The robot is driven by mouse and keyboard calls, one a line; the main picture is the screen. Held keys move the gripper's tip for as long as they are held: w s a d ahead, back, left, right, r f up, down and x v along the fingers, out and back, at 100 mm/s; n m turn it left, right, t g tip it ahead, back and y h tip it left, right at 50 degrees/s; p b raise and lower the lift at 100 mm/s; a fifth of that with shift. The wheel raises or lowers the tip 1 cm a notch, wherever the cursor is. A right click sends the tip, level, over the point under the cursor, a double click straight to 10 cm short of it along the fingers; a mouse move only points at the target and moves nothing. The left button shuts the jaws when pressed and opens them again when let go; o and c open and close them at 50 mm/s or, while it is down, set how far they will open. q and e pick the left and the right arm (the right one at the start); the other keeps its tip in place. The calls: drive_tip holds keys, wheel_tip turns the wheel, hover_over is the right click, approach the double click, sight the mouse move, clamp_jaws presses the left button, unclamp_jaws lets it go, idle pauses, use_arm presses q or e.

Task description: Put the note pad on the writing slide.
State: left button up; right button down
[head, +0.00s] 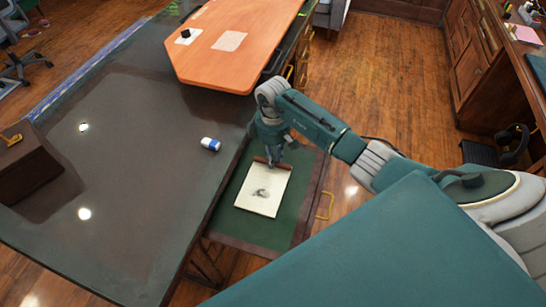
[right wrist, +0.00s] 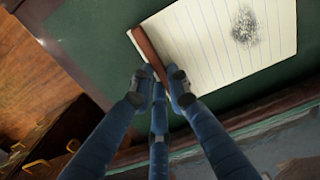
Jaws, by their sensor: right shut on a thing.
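The note pad (head: 262,192) is cream with a dark smudge and a red-brown binding strip. In the head view it lies flat over the green writing slide (head: 257,232), inside its outline; I cannot tell whether it touches. My right gripper (head: 271,162) is at the pad's far edge, shut on the binding strip. In the right wrist view the fingers (right wrist: 160,82) close on the strip of the lined pad (right wrist: 205,42), with the green slide (right wrist: 90,45) behind it. My left gripper is out of view.
A dark desk top (head: 130,180) lies left of the slide, with a small blue-and-white item (head: 211,144) near its edge. An orange board (head: 240,40) is at the back. A brass handle (head: 325,206) is on the slide's right side. Wood floor is open beyond.

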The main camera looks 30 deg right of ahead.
drive_tip(key=c, duration=1.7)
unclamp_jaws()
drive_tip(key=shift+r, duration=0.35)
wheel_tip(320, 180, up, 12)
drive_tip(key=shift+f+b, duration=0.2)
drive_tip(key=shift+b, duration=0.25)
